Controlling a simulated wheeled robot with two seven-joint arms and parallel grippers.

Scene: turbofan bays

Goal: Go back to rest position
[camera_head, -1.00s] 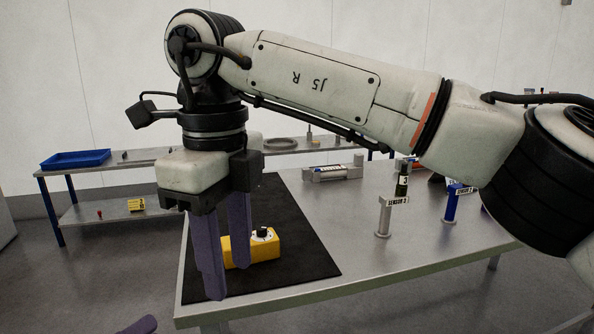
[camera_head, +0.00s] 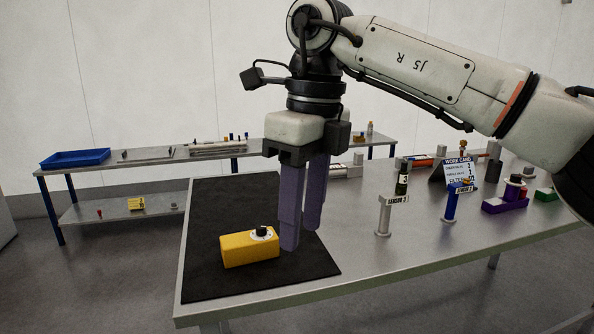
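My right gripper (camera_head: 302,238) hangs fingers-down over the right part of the black mat (camera_head: 215,210). Its two purple fingers are apart and nothing shows between them. A yellow block (camera_head: 245,250) with a white dial and black knob (camera_head: 262,232) rests on the mat, to the left of the fingers and clear of them. My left gripper is not in view.
Sensor posts (camera_head: 384,218) and (camera_head: 450,205), a work card (camera_head: 458,175) and a purple fixture (camera_head: 505,204) stand on the metal table (camera_head: 350,270) to the right. A back bench (camera_head: 110,165) holds a blue tray (camera_head: 76,158).

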